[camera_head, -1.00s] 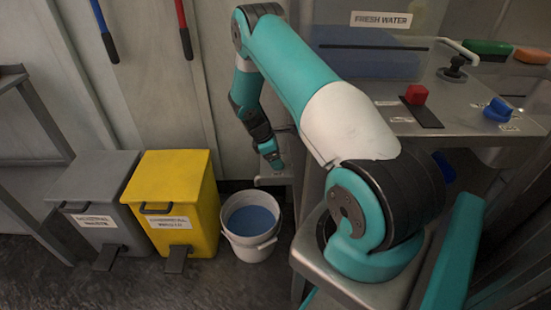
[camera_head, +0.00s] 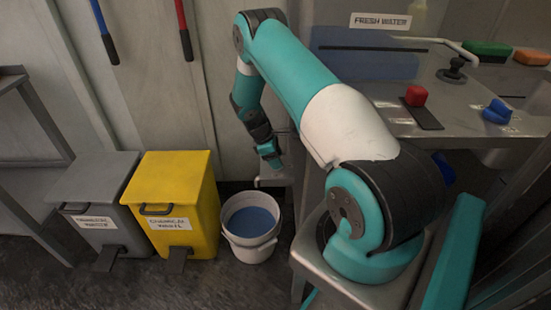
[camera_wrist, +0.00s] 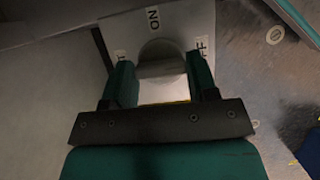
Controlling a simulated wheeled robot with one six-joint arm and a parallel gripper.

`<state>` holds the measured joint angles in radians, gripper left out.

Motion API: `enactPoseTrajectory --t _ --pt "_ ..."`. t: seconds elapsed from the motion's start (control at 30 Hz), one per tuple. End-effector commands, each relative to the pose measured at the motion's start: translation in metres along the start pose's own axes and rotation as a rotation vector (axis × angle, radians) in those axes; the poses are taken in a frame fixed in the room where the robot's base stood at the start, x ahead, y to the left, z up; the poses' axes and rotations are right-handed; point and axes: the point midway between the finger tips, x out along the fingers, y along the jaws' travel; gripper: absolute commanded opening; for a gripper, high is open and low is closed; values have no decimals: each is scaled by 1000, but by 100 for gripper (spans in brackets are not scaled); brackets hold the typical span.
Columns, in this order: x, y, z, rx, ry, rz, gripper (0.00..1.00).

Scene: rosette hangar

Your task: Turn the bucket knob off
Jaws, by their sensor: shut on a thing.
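The bucket knob (camera_wrist: 161,62) is a rounded grey knob in the wrist view, set on a pale plate (camera_wrist: 180,20) with an ON label above it and a partly hidden OFF label at its right. My gripper (camera_wrist: 162,84) has its two teal fingers on either side of the knob and is shut on it. In the head view my gripper (camera_head: 270,158) is low by the wall, above and behind the bucket; the knob cannot be made out there. The white bucket (camera_head: 252,246) stands on the floor and holds blue liquid (camera_head: 252,221).
A yellow bin (camera_head: 172,200) and a grey bin (camera_head: 95,205) stand left of the bucket. The sink counter (camera_head: 400,105), with a red knob (camera_head: 416,95) and a blue knob (camera_head: 497,111), is at the right. Floor in front of the bins is clear.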

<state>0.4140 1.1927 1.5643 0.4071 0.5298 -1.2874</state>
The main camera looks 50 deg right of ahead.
Motion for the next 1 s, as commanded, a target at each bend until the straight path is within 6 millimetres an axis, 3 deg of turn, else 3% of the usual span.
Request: enactPoseTrajectory --t 0.07,0.1,0.2,0.5,0.63,0.77,1.0 --pt "0 -1 0 1 -1 -3 29" --pt "0 -1 0 1 -1 -3 55" --pt "0 -1 0 1 -1 -2 78" --pt "-1 0 0 0 -1 -1 79" --pt "-13 0 0 0 0 1 79" --pt "-38 0 0 0 1 3 79" --pt "-101 0 0 -1 1 3 79"
